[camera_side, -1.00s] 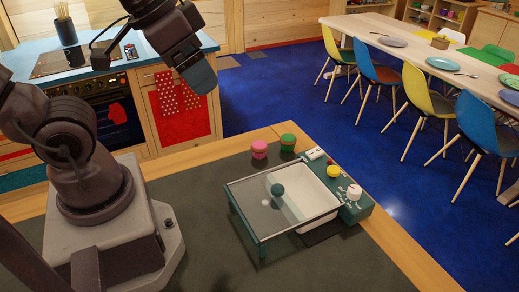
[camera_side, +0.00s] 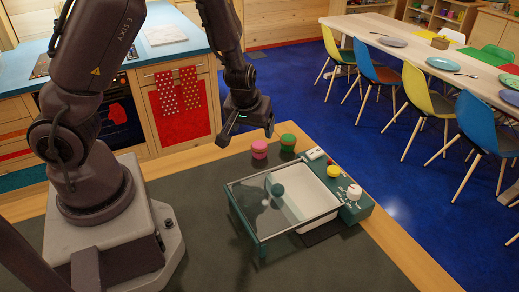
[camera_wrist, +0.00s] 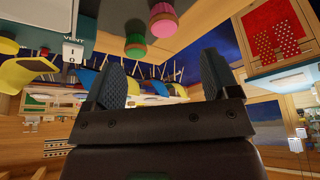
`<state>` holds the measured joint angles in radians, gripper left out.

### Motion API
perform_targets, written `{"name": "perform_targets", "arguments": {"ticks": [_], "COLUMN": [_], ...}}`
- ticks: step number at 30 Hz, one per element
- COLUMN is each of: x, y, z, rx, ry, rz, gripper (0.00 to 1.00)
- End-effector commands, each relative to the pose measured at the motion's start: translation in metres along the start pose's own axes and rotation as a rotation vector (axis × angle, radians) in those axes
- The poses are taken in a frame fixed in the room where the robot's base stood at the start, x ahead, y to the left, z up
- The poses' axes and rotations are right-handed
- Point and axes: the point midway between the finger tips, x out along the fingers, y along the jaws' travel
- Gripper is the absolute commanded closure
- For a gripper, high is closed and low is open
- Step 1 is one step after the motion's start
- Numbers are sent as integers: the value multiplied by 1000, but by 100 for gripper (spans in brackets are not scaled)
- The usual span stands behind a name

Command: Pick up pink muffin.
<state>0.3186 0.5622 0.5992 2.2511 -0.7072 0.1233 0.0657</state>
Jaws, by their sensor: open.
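The pink muffin (camera_side: 259,149) stands upright on the dark mat near the table's far edge. In the wrist view the pink muffin (camera_wrist: 163,20) shows at the top, beyond my fingers. A green-topped muffin (camera_side: 288,142) stands just right of it; it also shows in the wrist view (camera_wrist: 135,43). My gripper (camera_side: 246,138) hangs above and slightly left of the pink muffin, apart from it. In the wrist view my gripper (camera_wrist: 168,82) has its two fingers spread wide with nothing between them.
The dark mat (camera_side: 200,185) is clear between my base and the box. A kitchen counter (camera_side: 160,50) stands behind.

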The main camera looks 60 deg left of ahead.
Motion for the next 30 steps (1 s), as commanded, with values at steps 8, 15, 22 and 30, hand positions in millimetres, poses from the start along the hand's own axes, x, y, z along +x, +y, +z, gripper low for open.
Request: {"name": "perform_targets", "arguments": {"ticks": [8,15,22,30], "x": [19,55,77,111], "y": [-1,0,1,-4], "z": [-8,-8,-10,-15], "rx": [-10,-10,-6,-8], "ry": [39,35,38,35], "rz": [-1,2,3,3], "gripper": [19,19,19,19]}}
